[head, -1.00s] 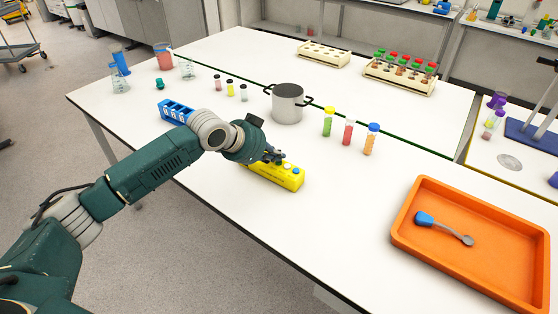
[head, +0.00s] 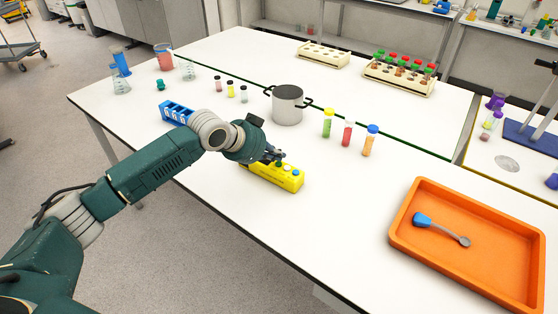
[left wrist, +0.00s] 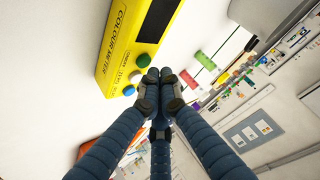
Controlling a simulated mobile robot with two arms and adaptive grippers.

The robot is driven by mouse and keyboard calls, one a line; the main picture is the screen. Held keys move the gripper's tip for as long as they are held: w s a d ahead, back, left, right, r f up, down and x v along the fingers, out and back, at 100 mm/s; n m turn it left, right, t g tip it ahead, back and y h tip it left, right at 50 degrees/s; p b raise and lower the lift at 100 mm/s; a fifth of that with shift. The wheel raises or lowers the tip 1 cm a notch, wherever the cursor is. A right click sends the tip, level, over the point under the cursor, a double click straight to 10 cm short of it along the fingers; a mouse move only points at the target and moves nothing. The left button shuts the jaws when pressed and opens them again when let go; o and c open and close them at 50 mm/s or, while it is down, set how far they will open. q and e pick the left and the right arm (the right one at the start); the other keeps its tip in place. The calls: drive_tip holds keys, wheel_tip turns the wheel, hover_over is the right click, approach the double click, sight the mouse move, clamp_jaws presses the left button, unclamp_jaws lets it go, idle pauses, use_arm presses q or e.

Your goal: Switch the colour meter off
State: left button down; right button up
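The yellow colour meter (head: 278,176) lies on the white table near its front edge. In the left wrist view the colour meter (left wrist: 118,40) shows its name, a dark display, a green button (left wrist: 143,60) and a blue button (left wrist: 129,90). My left gripper (head: 275,156) is just above the meter. In the left wrist view its fingertips (left wrist: 159,75) are together with nothing between them, close beside the green button in the picture. I cannot tell whether they touch it. Whether the display is lit cannot be made out. My right gripper is not in view.
A grey pot (head: 288,105) stands behind the meter. Several capped vials, such as the red one (head: 347,134), stand to the right of the pot. A blue rack (head: 177,112) is partly behind my arm. An orange tray (head: 455,270) holds a blue-handled spoon. The table between meter and tray is clear.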

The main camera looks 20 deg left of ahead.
sight(276, 164)
use_arm(q)
wheel_tip(276, 164, up, 6)
drive_tip(key=p, duration=0.6)
idle(0.4)
drive_tip(key=shift+s+f, duration=0.1)
